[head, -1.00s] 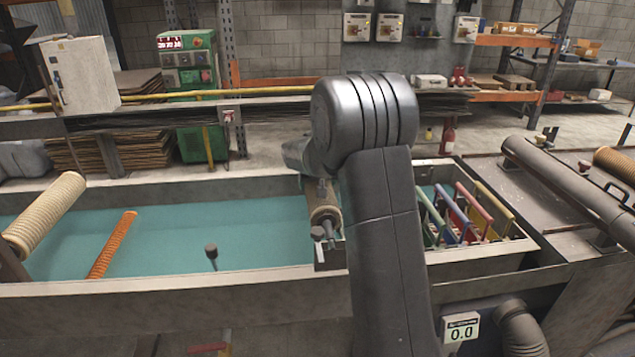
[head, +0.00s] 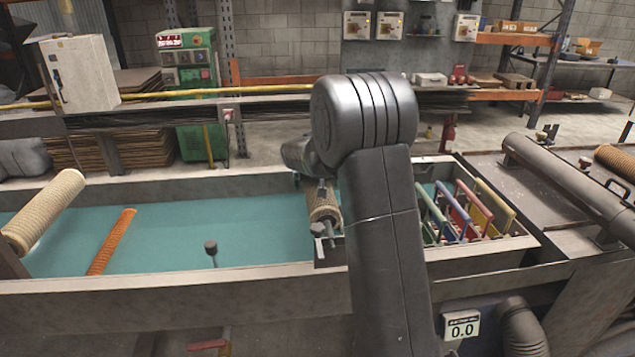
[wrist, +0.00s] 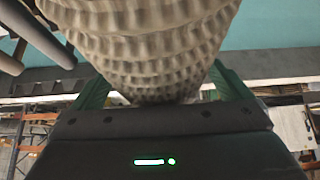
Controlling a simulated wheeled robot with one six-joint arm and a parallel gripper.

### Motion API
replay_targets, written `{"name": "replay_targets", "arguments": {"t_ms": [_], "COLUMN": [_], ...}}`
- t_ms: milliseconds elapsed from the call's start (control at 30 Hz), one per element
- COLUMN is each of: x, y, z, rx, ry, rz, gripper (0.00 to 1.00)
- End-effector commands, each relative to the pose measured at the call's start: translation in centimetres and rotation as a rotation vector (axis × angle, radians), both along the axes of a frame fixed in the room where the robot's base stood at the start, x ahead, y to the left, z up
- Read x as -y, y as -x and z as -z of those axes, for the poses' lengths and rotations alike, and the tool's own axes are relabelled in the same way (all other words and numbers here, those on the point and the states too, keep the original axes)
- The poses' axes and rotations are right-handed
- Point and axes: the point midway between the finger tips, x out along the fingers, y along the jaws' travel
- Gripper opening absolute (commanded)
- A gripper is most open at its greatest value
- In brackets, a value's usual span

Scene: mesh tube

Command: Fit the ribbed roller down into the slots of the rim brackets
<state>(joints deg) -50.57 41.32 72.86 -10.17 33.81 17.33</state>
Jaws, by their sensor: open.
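The ribbed roller (head: 324,200), cream and textured, lies across the tank just left of my forearm, over a dark divider. In the wrist view the roller (wrist: 140,45) fills the upper middle. The green fingers of my gripper (wrist: 162,84) stand open, one on each side of the roller; I cannot tell whether they touch it. In the head view my arm hides most of the gripper. The roller's near metal shaft end is by a dark bracket (head: 318,229) at the front rim. Whether the shaft sits in the slot is unclear, and the far end is hidden.
The tank (head: 150,290) holds teal liquid. A larger cream roller (head: 45,212), an orange ribbed tube (head: 110,242) and a dark knob on a stem (head: 211,248) are to the left. Several coloured frames (head: 470,212) stand to the right. A grey pipe (head: 570,175) lies beyond them.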

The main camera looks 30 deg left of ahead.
Motion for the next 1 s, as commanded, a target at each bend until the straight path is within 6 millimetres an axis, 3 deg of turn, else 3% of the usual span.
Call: {"name": "replay_targets", "arguments": {"t_ms": [233,733,1000], "x": [0.6,4.0,4.7], "y": [0.8,4.8,5.7], "z": [-1.8,-9.9,-11.7], "rx": [0.003,0.006,0.003], "ry": [-0.004,-0.006,-0.002], "rz": [-0.001,-0.001,-0.001], "gripper": [0.98,0.98,0.98]}}
